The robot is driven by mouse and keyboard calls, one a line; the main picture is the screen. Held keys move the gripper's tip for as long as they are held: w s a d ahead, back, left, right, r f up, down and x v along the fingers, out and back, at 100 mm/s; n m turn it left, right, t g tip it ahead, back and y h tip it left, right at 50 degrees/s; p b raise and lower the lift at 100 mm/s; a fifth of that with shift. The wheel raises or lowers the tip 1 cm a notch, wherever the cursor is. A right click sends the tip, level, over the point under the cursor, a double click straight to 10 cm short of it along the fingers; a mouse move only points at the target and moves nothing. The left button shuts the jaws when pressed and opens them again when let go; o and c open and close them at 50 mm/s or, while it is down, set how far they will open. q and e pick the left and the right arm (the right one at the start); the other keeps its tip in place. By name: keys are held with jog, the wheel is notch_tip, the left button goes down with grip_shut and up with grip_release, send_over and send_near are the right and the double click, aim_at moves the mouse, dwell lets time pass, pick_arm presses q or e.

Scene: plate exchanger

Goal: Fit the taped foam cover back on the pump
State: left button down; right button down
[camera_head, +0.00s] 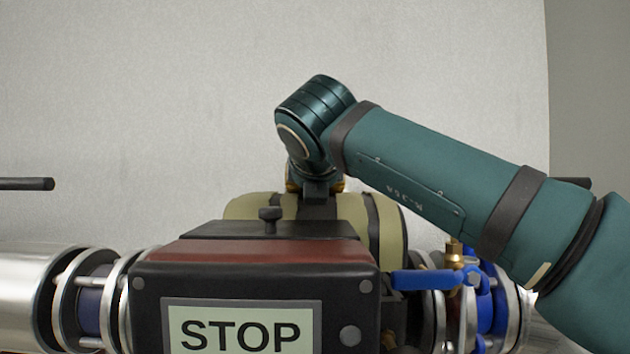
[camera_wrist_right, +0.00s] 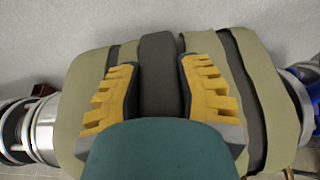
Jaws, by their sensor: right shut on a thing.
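The foam cover (camera_head: 245,207) is khaki with dark tape bands. It stands behind the black box in the head view and fills most of the right wrist view (camera_wrist_right: 75,100). My right gripper (camera_head: 315,188) reaches it from above. In the right wrist view its yellow toothed fingers (camera_wrist_right: 158,80) lie on both sides of a raised dark strip on the cover, shut on it. The cover hides the pump, and the box hides the cover's lower part, so I cannot tell how it sits. My left gripper is not in view.
A black and dark red box (camera_head: 255,265) with a STOP sign stands in front. Steel flanged piping (camera_head: 25,290) runs on the left. A blue valve handle (camera_head: 425,279) and a brass fitting (camera_head: 454,255) are at the right. A plain wall (camera_head: 150,120) is behind.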

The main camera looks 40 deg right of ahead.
jog(key=shift+f, duration=0.1)
jog(key=shift+f+b, duration=0.7)
jog(key=shift+f, duration=0.05)
grip_release()
jog(key=shift+s, duration=0.1)
dwell(0.6)
jog(key=shift+p+v, duration=0.8)
jog(key=shift+v, duration=2.7)
